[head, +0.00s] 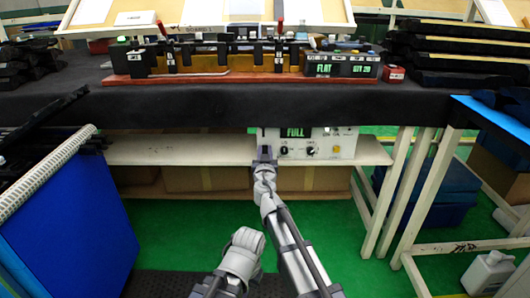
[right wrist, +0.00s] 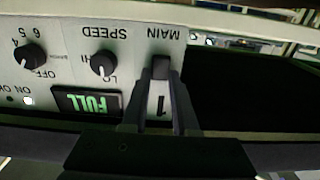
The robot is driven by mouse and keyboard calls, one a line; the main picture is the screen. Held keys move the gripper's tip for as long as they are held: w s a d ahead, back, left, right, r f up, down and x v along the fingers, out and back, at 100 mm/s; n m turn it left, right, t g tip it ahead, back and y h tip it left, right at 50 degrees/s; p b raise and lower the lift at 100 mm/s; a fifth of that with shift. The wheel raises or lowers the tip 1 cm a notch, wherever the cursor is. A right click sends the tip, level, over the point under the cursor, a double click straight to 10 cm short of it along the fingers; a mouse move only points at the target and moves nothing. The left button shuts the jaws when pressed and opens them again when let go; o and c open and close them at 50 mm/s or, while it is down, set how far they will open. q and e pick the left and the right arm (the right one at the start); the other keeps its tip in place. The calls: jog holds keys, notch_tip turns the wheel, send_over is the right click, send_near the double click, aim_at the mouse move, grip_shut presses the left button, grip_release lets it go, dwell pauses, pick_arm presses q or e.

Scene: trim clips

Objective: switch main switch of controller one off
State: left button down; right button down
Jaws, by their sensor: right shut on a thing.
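The controller (head: 343,142) is a white box on the shelf under the bench, with a green "FULL" display and round knobs. Its front shows upside down in the right wrist view (right wrist: 130,62). The main switch (right wrist: 160,67) is a dark lever under the label "MAIN", with a "1" marked beside it. My right gripper (head: 264,152) is at the left end of the controller front. In the right wrist view its two fingers (right wrist: 160,88) are closed on the switch lever. Part of my left arm shows low in the head view, without its gripper.
The SPEED knob (right wrist: 104,63) and another knob (right wrist: 33,56) sit beside the switch. The shelf (head: 180,150) holds the controller; cardboard boxes (head: 205,178) stand below. The dark-covered bench (head: 200,104) overhangs it. A blue panel (head: 75,225) is at left, a table frame at right.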

jog(key=shift+f+t+b, duration=0.3)
jog(key=shift+f+b, duration=0.05)
jog(key=shift+b, duration=0.55)
jog(key=t+b, duration=0.1)
jog(key=b, duration=0.1)
jog(key=t+b, duration=0.1)
jog(key=b, duration=0.2)
jog(key=shift+d+f, duration=0.1)
jog(key=shift+f, duration=0.25)
jog(key=shift+t+b, duration=0.5)
jog(key=shift+b, duration=0.15)
jog(key=shift+r, duration=0.15)
jog(key=c, duration=0.7)
grip_release()
jog(key=shift+s, duration=0.15)
